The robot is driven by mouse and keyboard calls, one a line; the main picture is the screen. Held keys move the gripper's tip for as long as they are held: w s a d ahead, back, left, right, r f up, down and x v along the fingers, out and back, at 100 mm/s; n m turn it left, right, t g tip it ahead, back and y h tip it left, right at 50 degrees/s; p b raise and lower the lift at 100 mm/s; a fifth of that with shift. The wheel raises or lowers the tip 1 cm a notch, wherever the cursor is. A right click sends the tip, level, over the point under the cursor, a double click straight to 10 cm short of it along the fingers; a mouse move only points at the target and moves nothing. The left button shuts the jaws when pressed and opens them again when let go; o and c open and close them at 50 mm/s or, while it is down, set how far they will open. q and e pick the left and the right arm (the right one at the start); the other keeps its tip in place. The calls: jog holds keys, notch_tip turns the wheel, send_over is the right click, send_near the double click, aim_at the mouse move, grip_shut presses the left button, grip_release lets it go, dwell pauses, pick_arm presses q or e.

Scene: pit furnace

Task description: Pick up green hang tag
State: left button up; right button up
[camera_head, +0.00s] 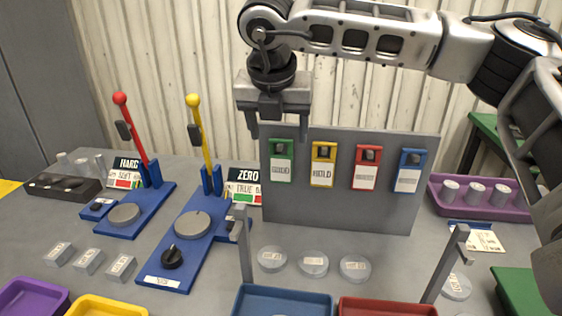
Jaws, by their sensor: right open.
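The green hang tag (281,161), with a white label, hangs at the left end of a grey upright panel (340,210). Yellow (323,164), red (366,167) and blue (410,170) hang tags hang to its right. My right gripper (278,132) points down with its two fingers apart and nothing between them. In the picture its fingertips are just above the green tag, one to each side of the tag's top. How far it is in front of the panel I cannot tell. My left gripper is out of view.
Two blue bases with a red lever (132,130) and a yellow lever (199,130) stand left of the panel. Purple, yellow, blue and red trays line the front edge. A purple rack (510,212) stands right.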

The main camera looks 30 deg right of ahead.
aim_at(280, 146)
jog(key=shift+p+x, duration=0.75)
jog(key=shift+x, duration=1.95)
jog(key=shift+d, duration=0.1)
jog(key=c, duration=1)
